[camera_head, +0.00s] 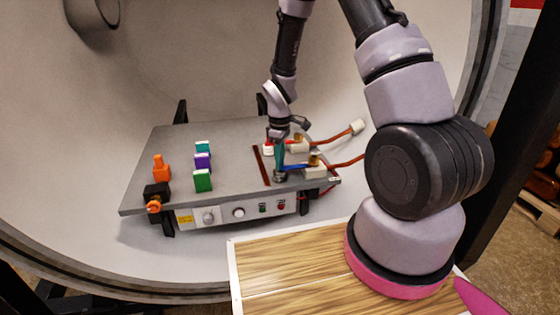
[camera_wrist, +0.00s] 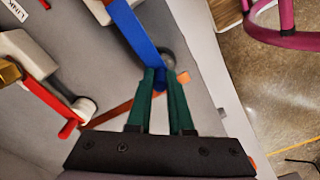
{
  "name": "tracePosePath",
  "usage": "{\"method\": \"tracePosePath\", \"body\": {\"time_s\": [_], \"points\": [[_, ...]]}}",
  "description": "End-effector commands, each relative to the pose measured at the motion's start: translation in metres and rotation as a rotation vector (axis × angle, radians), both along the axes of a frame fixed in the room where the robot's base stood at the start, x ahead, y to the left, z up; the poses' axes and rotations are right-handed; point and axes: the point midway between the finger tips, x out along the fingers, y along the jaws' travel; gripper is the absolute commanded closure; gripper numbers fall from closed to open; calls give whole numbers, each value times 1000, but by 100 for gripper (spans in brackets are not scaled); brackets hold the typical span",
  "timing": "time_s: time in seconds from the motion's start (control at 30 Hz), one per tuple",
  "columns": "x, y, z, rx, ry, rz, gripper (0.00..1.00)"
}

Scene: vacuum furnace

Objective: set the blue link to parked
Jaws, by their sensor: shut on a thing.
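The blue link (camera_wrist: 138,35) is a flat blue bar; in the wrist view it runs from the top edge down to between my fingertips. My gripper (camera_wrist: 162,78) has green fingers closed on the link's free end, beside a round grey post. In the head view the blue link (camera_head: 293,167) is a short blue strip running from my gripper (camera_head: 280,175) to a white block with a brass top (camera_head: 314,171) at the plate's right side. The gripper partly hides the link's end there.
A red link (camera_wrist: 48,98) lies near a white round post in the wrist view. Orange cables run right from the white blocks. Green (camera_head: 202,182), purple (camera_head: 207,163) and teal blocks and an orange piece (camera_head: 161,170) stand on the left of the grey plate (camera_head: 232,165).

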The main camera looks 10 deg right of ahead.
Motion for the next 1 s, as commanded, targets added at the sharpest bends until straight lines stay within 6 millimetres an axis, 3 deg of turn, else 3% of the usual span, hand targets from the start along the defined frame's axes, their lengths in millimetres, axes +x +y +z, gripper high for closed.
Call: {"method": "tracePosePath", "body": {"time_s": [1.0], "points": [[5, 0, 1, 0, -1, -37, 100]]}}
